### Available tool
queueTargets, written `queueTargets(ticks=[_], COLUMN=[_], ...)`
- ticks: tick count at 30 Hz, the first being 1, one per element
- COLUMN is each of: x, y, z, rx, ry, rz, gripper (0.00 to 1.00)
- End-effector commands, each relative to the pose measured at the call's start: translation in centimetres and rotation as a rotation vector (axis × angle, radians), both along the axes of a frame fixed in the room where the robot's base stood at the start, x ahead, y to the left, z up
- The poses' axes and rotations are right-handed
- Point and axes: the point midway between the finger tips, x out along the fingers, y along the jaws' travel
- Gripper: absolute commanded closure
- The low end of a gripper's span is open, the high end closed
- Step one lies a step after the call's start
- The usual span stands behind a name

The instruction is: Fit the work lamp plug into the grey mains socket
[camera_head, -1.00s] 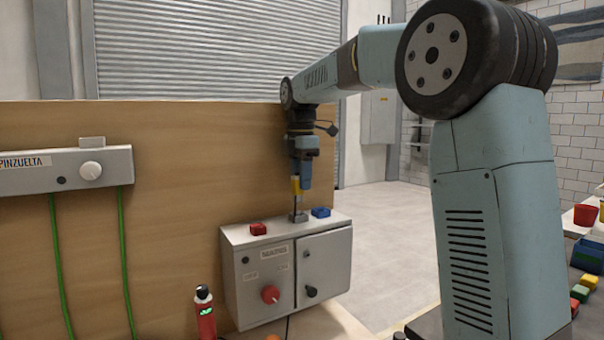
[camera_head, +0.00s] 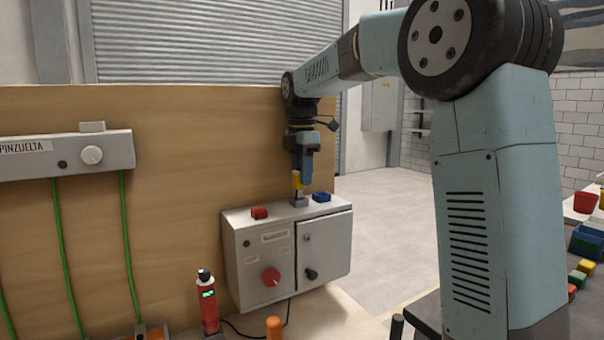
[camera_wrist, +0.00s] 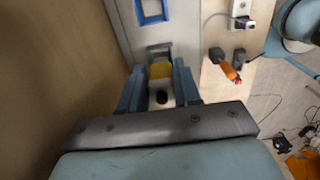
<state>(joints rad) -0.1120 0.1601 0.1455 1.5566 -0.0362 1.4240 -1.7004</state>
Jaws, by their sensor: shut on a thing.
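My gripper (camera_head: 302,172) points down above the control cabinet in the head view. It is shut on the yellow plug (camera_head: 296,180), which also shows between the blue fingers (camera_wrist: 160,72) in the wrist view. The grey mains socket (camera_head: 299,202) sits on the cabinet top, between a red socket (camera_head: 260,213) and a blue socket (camera_head: 321,197). The plug is right over the grey socket, its lower end close to or at it. I cannot tell whether it has entered. In the wrist view the grey socket (camera_wrist: 158,49) is partly hidden behind the plug.
The light grey cabinet (camera_head: 240,265) stands against a wooden panel (camera_head: 180,200). A red canister (camera_head: 207,305) and an orange-topped item (camera_head: 274,327) stand in front. A switch box (camera_head: 60,155) with green cables hangs at left. Coloured blocks and bins lie at far right.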

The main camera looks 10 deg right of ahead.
Motion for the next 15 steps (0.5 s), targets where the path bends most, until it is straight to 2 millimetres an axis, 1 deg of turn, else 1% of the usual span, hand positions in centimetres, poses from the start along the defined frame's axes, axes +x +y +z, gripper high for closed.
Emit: queueTargets(ticks=[15], x=[0.03], y=[-0.13], z=[-0.37], rx=[0.0], ry=[0.0], rz=[-0.001], gripper=[1.0])
